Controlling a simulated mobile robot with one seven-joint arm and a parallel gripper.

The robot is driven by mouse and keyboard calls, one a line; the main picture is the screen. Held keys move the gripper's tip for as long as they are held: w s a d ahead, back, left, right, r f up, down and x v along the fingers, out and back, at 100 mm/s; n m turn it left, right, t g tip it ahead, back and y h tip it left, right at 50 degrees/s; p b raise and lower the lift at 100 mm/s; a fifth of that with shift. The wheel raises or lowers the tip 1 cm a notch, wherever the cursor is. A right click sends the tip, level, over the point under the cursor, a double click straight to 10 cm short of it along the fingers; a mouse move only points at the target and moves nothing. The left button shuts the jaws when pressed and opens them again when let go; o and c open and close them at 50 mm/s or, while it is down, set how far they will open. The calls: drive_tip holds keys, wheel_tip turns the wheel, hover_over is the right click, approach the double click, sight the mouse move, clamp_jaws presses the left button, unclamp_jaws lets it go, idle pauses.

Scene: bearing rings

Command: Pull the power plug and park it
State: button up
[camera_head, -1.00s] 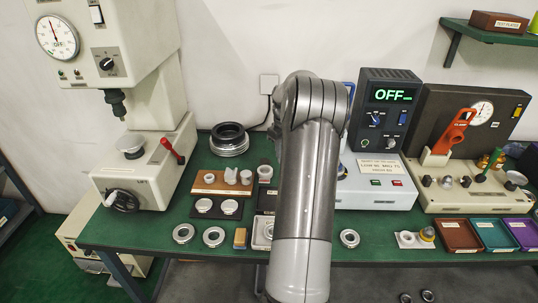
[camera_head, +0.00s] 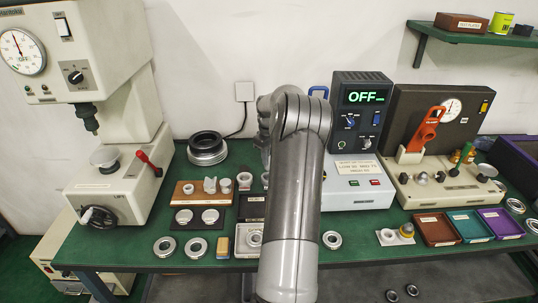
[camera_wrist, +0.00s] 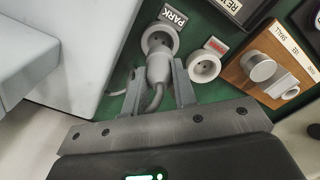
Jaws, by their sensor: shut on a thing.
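In the wrist view my gripper (camera_wrist: 158,88) is shut on a grey power plug (camera_wrist: 158,66), with one finger on each side of it. The plug's nose is at the round grey socket (camera_wrist: 161,36) beside the PARK label (camera_wrist: 173,16). I cannot tell how deep it sits. Its grey cord (camera_wrist: 152,102) runs back between the fingers. A second round socket (camera_wrist: 204,68) with a red label (camera_wrist: 216,45) is empty to the right. A dark cord leaves the wall outlet (camera_head: 244,91).
A wooden block (camera_wrist: 270,65) with metal pieces lies right of the sockets, and a pale housing (camera_wrist: 80,45) stands close on the left. In the head view, a press (camera_head: 115,165) stands left and a control box reading OFF (camera_head: 361,110) stands right of my arm.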

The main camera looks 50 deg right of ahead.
drive_tip(key=shift+f, duration=2.35)
drive_tip(key=shift+f, duration=0.55)
drive_tip(key=o, duration=0.7)
drive_tip(key=shift+r, duration=5.45)
